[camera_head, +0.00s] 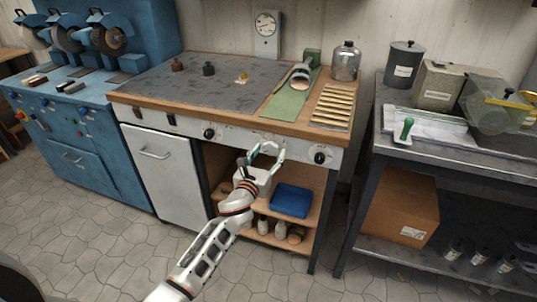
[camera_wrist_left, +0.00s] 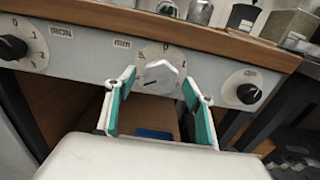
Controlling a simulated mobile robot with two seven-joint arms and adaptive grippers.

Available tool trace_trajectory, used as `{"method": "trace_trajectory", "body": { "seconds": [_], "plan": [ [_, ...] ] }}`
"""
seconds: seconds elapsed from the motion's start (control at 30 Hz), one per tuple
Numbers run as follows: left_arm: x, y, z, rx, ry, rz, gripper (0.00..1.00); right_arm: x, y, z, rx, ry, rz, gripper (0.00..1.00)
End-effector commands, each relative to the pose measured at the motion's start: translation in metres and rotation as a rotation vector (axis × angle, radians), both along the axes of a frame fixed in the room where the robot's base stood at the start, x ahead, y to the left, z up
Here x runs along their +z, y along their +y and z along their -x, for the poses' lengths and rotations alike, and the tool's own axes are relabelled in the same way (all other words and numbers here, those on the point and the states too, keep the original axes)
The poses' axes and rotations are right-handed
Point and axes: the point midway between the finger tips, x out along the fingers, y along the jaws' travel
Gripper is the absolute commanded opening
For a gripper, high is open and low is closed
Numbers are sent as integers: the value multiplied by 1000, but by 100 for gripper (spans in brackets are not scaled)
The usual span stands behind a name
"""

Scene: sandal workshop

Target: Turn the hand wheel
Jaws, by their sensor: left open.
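The front panel of the workbench carries a row of round dials. In the left wrist view a pale, lobed hand wheel (camera_wrist_left: 160,74) sits on a scale plate in the middle of the panel. My left gripper (camera_wrist_left: 160,88) is open, with its teal-padded fingers to either side of the hand wheel in that view. I cannot tell whether they touch it. In the head view my left gripper (camera_head: 265,150) is at the bench's front panel, and the hand wheel is hard to make out there. My right gripper is not in view.
Black knobs sit on the panel left (camera_head: 210,133) and right (camera_head: 319,157) of my gripper. Below the panel is an open shelf with a blue bin (camera_head: 291,200). A side table (camera_head: 450,155) stands to the right and a blue machine (camera_head: 75,130) to the left.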

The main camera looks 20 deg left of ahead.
Motion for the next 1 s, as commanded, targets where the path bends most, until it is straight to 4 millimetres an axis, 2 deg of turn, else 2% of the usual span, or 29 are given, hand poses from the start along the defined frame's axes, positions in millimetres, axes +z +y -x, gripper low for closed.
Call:
{"method": "trace_trajectory", "body": {
  "seconds": [0.07, 0.2, 0.23, 0.67, 1.0],
  "plan": [
    [0, 0, 0, 0, 0, 0, 53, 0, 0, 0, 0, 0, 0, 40],
    [0, 0, 0, 0, 0, 0, 20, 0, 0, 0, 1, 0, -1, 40],
    [0, 0, 0, 0, 0, 0, 16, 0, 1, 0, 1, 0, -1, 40],
    [0, 0, 1, 0, 2, 58, 16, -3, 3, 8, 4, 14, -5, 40],
    [0, -1, 1, 0, 11, 307, 16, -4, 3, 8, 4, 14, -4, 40]
  ]
}}
